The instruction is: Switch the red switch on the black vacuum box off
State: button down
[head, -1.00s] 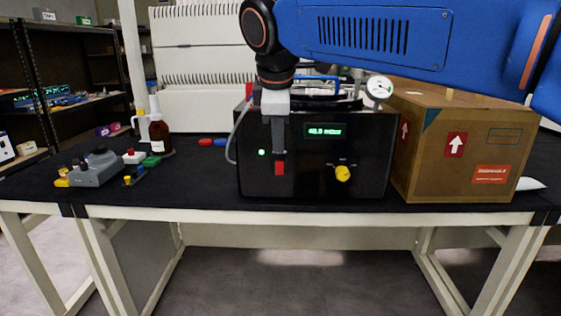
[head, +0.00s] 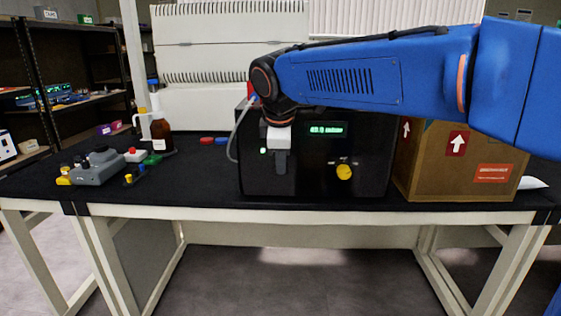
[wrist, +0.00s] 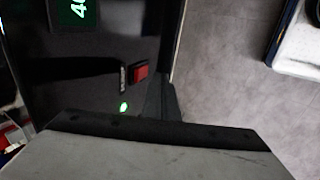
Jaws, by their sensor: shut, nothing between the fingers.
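The black vacuum box (head: 315,180) stands on the black table, its front panel facing me. Its red switch (wrist: 140,73) shows in the wrist view, next to a small label on the panel. In the head view the switch is hidden behind my gripper. My gripper (head: 281,164) is shut and empty, pointing down in front of the panel's left part. In the wrist view its dark fingers (wrist: 161,98) are beside the switch; I cannot tell whether they touch it. The green light (wrist: 123,107) is lit, and the display (head: 326,129) glows green.
A yellow knob (head: 344,172) is on the panel right of my gripper. A cardboard box (head: 455,165) stands close on the right. A brown bottle (head: 160,135) and a grey device (head: 98,168) stand on the left. The table's front edge (head: 330,214) is just below the box.

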jog(key=shift+w+r, duration=0.15)
jog(key=shift+w, duration=0.8)
jog(key=shift+w+r, duration=0.1)
jog(key=shift+w, duration=0.25)
jog(key=shift+r, duration=0.1)
jog(key=shift+r, duration=0.7)
